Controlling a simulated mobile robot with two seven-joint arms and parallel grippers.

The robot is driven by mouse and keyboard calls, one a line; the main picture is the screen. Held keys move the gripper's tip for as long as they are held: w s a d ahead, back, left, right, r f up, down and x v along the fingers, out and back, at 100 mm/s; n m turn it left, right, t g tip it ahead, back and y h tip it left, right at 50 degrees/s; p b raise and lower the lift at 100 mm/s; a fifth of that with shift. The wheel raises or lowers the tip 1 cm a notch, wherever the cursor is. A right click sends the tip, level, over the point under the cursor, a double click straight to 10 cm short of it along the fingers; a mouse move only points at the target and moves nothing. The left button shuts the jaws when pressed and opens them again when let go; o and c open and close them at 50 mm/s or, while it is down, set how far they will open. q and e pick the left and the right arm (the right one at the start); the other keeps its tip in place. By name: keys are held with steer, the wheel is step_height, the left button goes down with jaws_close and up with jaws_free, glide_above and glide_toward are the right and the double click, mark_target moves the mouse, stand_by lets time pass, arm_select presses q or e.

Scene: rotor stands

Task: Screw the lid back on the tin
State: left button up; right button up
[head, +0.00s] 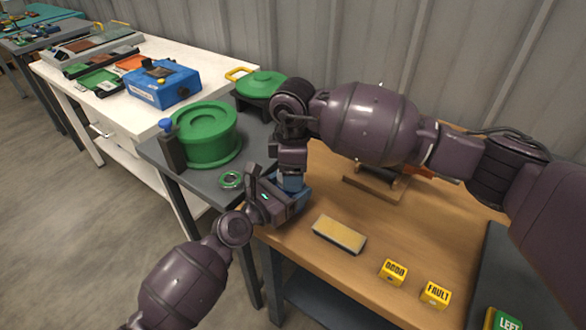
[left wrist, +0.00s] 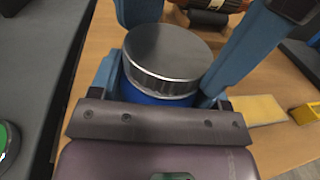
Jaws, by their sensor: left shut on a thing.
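The tin is blue (left wrist: 160,97) with a round grey metal lid (left wrist: 166,50) on its top, level as far as I can see. My left gripper (head: 287,193) is shut on the tin's body, with a blue finger on each side in the left wrist view. In the head view the tin is mostly hidden by both grippers, at the left edge of the wooden table. My right gripper (head: 291,172) comes down from above, and its two blue fingers stand on opposite sides of the lid. Whether they press on the lid is not clear.
A yellowish block (head: 340,234) and yellow lettered cubes (head: 393,272) lie on the wooden table (head: 375,225). A wooden stand (head: 375,186) is behind, partly under my right arm. A green round container (head: 205,134) stands on the dark table at left.

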steer(key=o, duration=0.4)
steer(key=shift+o, duration=0.2)
step_height(320, 180, up, 12)
stand_by(0.4)
arm_select(q)
steer(key=o, duration=1.8)
steer(key=v, duration=1.1)
arm_select(e)
steer(key=shift+r, duration=0.1)
steer(key=shift+s, duration=0.1)
